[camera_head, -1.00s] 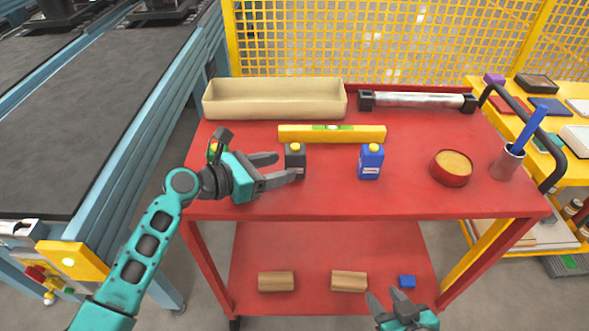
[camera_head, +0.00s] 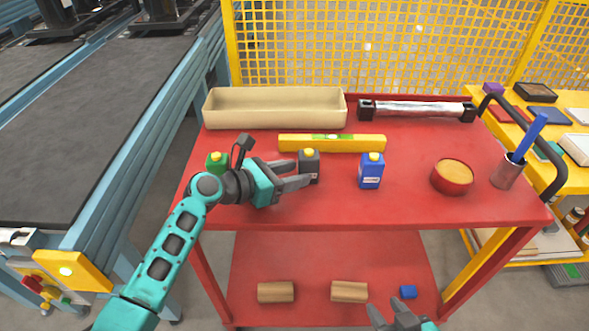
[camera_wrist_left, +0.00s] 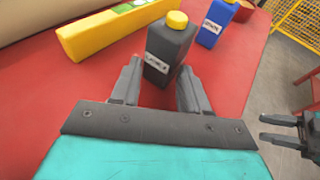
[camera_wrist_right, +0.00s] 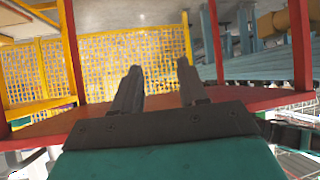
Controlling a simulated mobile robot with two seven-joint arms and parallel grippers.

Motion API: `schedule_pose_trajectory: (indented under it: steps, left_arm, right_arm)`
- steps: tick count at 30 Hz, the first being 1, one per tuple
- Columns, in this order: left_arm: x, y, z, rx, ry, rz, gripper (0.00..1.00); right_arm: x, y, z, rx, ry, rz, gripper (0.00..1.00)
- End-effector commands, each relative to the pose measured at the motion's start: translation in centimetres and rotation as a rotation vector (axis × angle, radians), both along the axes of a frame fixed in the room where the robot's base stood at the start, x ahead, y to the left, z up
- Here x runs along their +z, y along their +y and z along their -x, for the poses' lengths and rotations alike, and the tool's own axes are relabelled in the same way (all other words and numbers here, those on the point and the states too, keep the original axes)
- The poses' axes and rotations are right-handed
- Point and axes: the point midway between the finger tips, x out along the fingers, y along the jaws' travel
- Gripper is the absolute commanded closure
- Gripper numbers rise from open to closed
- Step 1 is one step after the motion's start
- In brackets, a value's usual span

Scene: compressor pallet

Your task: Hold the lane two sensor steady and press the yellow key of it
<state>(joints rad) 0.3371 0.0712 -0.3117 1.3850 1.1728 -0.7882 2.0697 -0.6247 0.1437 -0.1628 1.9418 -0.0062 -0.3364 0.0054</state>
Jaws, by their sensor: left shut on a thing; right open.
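A black box-shaped sensor (camera_head: 309,168) with a yellow key on top stands upright on the red cart's top. In the left wrist view the black sensor (camera_wrist_left: 168,52) shows a white label whose number is hard to read. My left gripper (camera_head: 305,172) is shut on it, one finger on each side. A blue sensor (camera_head: 371,172) with a yellow key stands to its right. A green sensor (camera_head: 216,162) with a yellow key is at the left, partly hidden behind my left wrist. My right gripper (camera_head: 393,310) is open and empty, low in front of the cart.
A yellow spirit level (camera_head: 355,144) lies behind the sensors, with a beige tray (camera_head: 275,109) farther back. A red bowl (camera_head: 452,178) and a cup (camera_head: 506,171) holding a blue tool stand at the right. The cart top (camera_head: 400,203) is clear in front of the blue sensor.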

Motion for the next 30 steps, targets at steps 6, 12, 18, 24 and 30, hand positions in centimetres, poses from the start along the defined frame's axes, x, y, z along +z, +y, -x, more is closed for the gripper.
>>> schedule_pose_trajectory:
  steps: [6,12,18,24,30]
  left_arm:
    - [0.03,0.02,0.0,0.0,0.0,0.0,0.75]
    - [0.03,0.02,-0.01,0.001,-0.001,0.001,0.75]
    - [0.04,0.03,-0.01,0.001,-0.001,0.001,0.75]
    - [0.05,0.03,-0.02,0.001,-0.001,0.001,0.75]
    - [0.06,0.03,-0.02,0.001,-0.001,0.001,0.75]
  right_arm:
    - [-0.01,-0.01,-0.01,0.0,0.0,0.0,0.57]
    - [-0.01,-0.01,0.0,0.0,0.0,0.0,0.57]
    - [-0.02,0.0,0.0,0.0,0.001,0.0,0.77]
    - [-0.02,0.0,0.0,0.0,0.001,0.0,0.96]
    - [-0.03,0.01,0.01,0.0,0.001,0.0,1.0]
